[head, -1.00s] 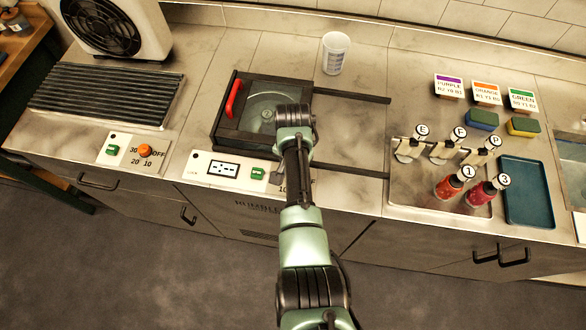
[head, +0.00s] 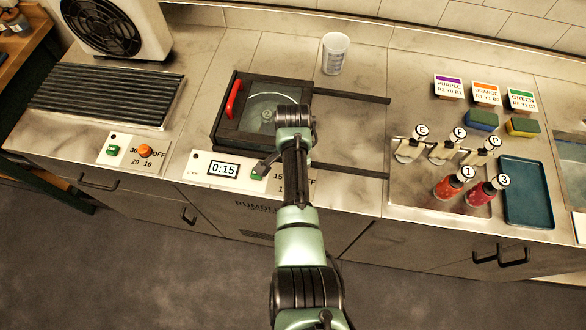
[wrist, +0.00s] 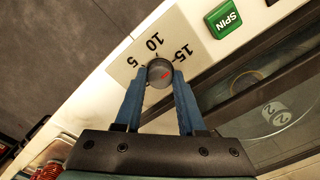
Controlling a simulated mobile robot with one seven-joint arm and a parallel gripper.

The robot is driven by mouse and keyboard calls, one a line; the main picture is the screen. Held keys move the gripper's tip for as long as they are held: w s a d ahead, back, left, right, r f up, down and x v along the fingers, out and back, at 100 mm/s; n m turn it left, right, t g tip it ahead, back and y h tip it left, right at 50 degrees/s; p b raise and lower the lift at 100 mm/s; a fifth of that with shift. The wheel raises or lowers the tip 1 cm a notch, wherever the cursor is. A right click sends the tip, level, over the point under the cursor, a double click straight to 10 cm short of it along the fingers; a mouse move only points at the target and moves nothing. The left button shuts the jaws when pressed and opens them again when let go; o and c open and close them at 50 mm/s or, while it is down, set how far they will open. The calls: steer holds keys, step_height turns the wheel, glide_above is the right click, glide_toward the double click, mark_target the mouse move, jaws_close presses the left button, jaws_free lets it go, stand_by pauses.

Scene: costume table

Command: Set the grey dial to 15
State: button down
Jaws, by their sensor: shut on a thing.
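The grey dial (wrist: 160,72) sits on a pale panel marked 5, 10 and 15 in the wrist view. My gripper (wrist: 160,80) is shut on the dial, one blue finger on each side. In the head view my arm hides the dial.
A green SPIN button (wrist: 223,19) is close to the dial. The black spinner box (head: 228,128) with a clear lid and red handle stands behind the panel. Another panel with an orange dial (head: 145,151) is to the left. Bottles and a blue tray (head: 527,190) are at right.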

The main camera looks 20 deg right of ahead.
steer(key=c, duration=0.5)
jaws_free()
steer(key=shift+r, duration=0.1)
step_height(320, 180, up, 13)
steer(key=b, duration=0.1)
stand_by(0.5)
